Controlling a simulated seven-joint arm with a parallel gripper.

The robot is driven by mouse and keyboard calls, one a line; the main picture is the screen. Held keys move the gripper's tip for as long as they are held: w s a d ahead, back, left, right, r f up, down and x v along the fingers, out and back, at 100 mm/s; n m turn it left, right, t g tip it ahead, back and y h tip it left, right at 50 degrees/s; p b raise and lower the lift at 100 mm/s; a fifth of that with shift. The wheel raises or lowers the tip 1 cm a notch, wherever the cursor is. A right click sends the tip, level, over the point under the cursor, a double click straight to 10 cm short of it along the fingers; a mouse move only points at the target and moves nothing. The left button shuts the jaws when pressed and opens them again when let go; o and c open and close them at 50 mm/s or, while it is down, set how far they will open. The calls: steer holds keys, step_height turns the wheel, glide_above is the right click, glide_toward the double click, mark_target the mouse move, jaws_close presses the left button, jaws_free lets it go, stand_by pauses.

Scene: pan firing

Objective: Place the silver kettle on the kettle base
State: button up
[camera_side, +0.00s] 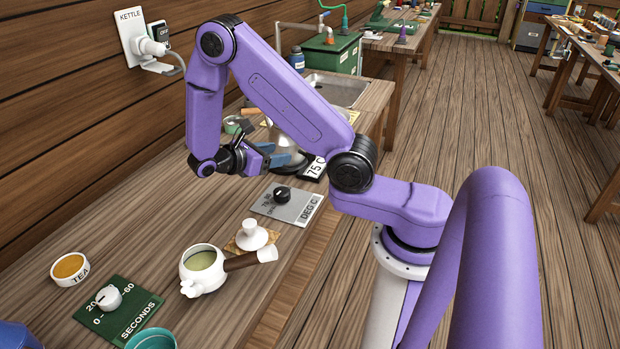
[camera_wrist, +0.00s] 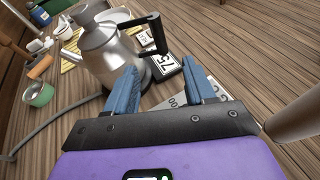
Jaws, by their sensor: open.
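The silver kettle (camera_wrist: 103,52) stands upright beyond my fingers in the wrist view, its black handle (camera_wrist: 141,36) towards the right. In the side view the kettle (camera_side: 284,150) is mostly hidden behind my arm. A dark round kettle base (camera_wrist: 146,76) shows under the kettle, beside the "75" display (camera_wrist: 167,66). The kettle appears to stand on it, but I cannot tell whether it is fully seated. My gripper (camera_wrist: 162,86) is open, its blue fingers apart with nothing held between them. It also shows in the side view (camera_side: 262,158), close to the kettle.
A grey dial panel (camera_side: 287,204) lies in front of the kettle. A white side-handled teapot (camera_side: 203,268), its lid (camera_side: 252,236), a tea bowl (camera_side: 70,268) and a green timer panel (camera_side: 118,309) are nearer the camera. A sink (camera_side: 335,90) is behind. A grey cord (camera_wrist: 50,133) crosses the bench.

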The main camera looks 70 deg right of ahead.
steer(key=s+a+r+m+t+y, duration=0.1)
steer(key=s+a+r+t+y, duration=0.15)
steer(key=a, duration=0.35)
steer(key=s+a+r+t+y, duration=0.2)
steer(key=s+a+y, duration=0.2)
steer(key=a, duration=0.1)
steer(key=s+a+r+y, duration=0.1)
steer(key=s+a+y, duration=0.2)
steer(key=s, duration=0.4)
steer(key=s+a+r+y, duration=0.2)
steer(key=s+a+y, duration=0.2)
steer(key=s, duration=0.3)
steer(key=shift+s+a+n+t, duration=0.2)
steer(key=shift+a+n+t, duration=0.1)
steer(key=shift+a+t, duration=0.05)
